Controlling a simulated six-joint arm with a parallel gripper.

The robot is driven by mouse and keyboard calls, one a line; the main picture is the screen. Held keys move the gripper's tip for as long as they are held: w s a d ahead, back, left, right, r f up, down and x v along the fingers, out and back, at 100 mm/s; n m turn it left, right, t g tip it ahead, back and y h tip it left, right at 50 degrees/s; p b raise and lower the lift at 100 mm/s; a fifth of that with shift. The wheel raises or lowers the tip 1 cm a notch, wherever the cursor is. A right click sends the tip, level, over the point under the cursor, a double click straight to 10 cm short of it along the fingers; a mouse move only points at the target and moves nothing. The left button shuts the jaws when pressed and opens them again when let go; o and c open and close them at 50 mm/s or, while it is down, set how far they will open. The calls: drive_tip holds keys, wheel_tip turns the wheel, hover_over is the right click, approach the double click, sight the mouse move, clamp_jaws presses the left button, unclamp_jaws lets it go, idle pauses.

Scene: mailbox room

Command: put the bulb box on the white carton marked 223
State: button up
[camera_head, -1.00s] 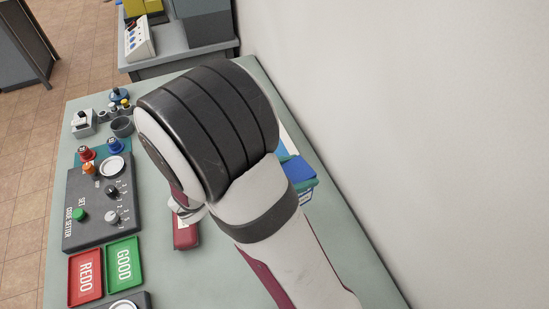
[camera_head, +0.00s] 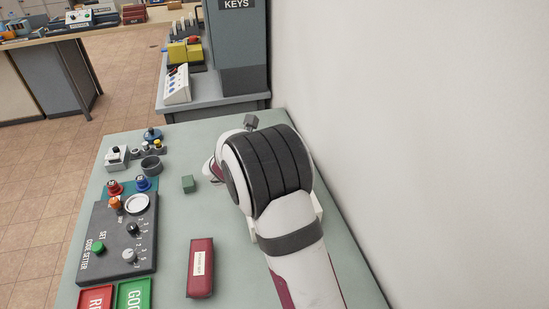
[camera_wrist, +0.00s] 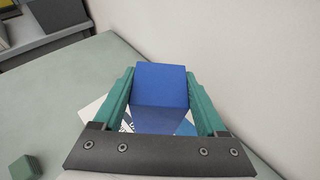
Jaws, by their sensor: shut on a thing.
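My gripper (camera_wrist: 160,105) is shut on a blue box (camera_wrist: 160,85), with one green finger on each side of it. No label shows on the blue box, so I cannot tell for sure that it is the bulb box. Beneath it in the wrist view lies a white surface with blue markings (camera_wrist: 94,109), mostly hidden by the box and fingers. No 223 can be read, so I cannot tell if this is the white carton. In the head view my arm hides the gripper's fingers and the blue box.
A red case (camera_head: 201,267) and a small green cube (camera_head: 188,184) lie on the green table (camera_head: 175,218). The code setter panel (camera_head: 115,240) is at the left. A plain wall (camera_head: 400,130) closes the right side. A grey KEYS cabinet (camera_head: 238,45) stands beyond the table.

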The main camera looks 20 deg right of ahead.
drive_tip(key=f, duration=0.4)
drive_tip(key=shift+w+a+f, duration=0.15)
drive_tip(key=shift+a, duration=0.1)
drive_tip(key=shift+f, duration=0.15)
